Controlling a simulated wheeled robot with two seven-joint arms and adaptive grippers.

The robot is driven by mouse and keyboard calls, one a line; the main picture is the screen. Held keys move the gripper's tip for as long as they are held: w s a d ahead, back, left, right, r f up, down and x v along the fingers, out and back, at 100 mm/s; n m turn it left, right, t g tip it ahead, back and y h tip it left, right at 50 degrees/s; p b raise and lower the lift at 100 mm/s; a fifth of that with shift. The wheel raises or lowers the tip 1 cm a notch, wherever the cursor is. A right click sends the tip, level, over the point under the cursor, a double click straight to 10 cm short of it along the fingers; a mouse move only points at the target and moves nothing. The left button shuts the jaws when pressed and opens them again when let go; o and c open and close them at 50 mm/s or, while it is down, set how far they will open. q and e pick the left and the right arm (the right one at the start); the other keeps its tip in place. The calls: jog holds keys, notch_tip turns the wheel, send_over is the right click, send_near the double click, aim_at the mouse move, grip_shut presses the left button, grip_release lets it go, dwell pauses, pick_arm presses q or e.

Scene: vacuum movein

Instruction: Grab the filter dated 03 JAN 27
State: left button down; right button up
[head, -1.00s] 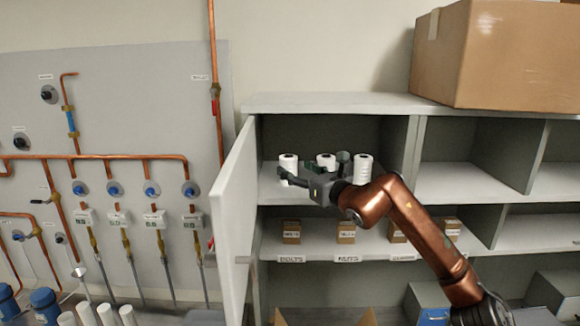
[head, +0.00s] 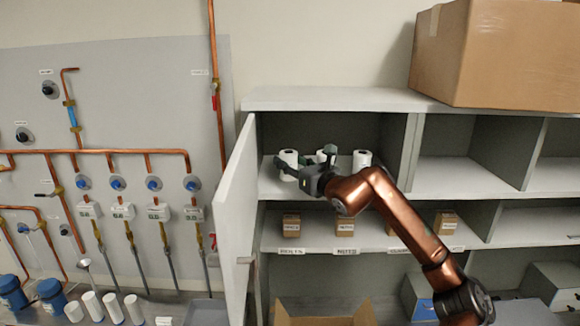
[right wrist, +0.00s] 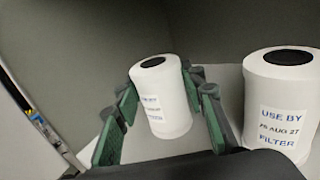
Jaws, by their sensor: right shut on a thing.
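Three white cylindrical filters with dark tops stand in a row on the upper shelf of the open cabinet in the head view: a left one (head: 288,157), a middle one (head: 322,154) and a right one (head: 362,158). My right gripper (head: 291,168) is shut on the left filter, with a finger on each side. In the right wrist view the held filter (right wrist: 160,98) leans slightly between the green-padded fingers; its label is too blurred to read. Beside it another filter (right wrist: 280,95) reads "USE BY 25 AUG 27 FILTER". My left gripper is not in view.
The open cabinet door (head: 237,215) stands close on the left, and the shelf divider (head: 397,150) bounds the compartment on the right. Small boxes (head: 345,228) sit on the shelf below. A large cardboard box (head: 490,50) rests on top.

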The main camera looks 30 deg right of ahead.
jog(key=c, duration=0.5)
jog(key=shift+r, duration=0.1)
jog(key=shift+c, duration=0.2)
